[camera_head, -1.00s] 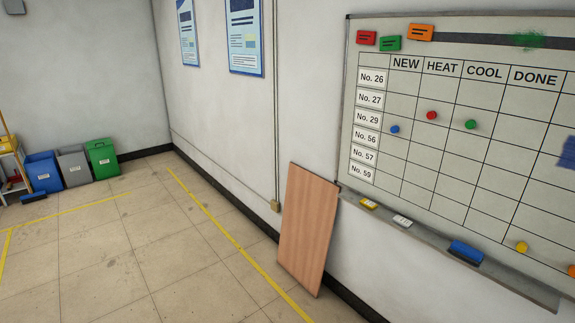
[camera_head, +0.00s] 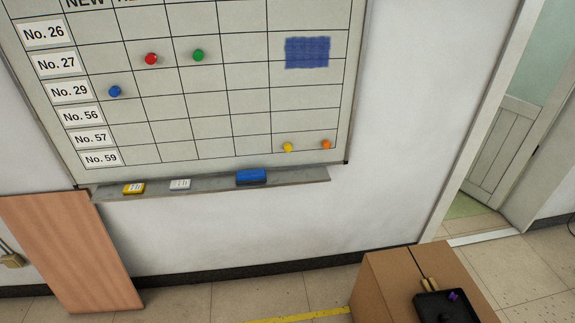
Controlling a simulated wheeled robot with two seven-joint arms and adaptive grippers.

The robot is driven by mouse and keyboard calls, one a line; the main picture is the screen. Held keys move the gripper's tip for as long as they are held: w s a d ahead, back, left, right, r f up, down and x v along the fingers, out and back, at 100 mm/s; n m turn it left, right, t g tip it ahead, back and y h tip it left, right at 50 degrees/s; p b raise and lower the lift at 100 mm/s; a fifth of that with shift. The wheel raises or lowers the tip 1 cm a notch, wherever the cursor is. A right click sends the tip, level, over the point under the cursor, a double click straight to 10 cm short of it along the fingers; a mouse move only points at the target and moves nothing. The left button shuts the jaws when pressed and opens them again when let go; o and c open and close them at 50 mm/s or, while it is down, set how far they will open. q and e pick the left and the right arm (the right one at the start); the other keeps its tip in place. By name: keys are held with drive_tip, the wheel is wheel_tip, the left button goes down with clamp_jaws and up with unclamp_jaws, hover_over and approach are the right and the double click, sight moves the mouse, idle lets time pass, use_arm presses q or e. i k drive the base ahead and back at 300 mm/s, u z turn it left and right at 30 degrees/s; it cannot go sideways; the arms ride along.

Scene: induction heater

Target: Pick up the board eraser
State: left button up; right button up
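The blue board eraser (camera_head: 251,177) lies on the right part of the grey ledge (camera_head: 215,184) under the whiteboard (camera_head: 240,110). It has a blue top and a darker lower side. Nothing touches it except the ledge. A yellow item (camera_head: 133,188) and a white item (camera_head: 180,184) lie to its left on the same ledge. Neither of my grippers is in the head view.
A wooden panel (camera_head: 70,250) leans on the wall at the left. A cardboard box (camera_head: 385,285) with a black tray (camera_head: 452,307) on it stands at the lower right. A doorway (camera_head: 490,170) opens at the right. Floor shows between panel and box.

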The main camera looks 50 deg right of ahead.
sight(250, 176)
drive_tip(key=z, duration=1.05)
drive_tip(key=i, duration=0.95)
drive_tip(key=z, duration=0.75)
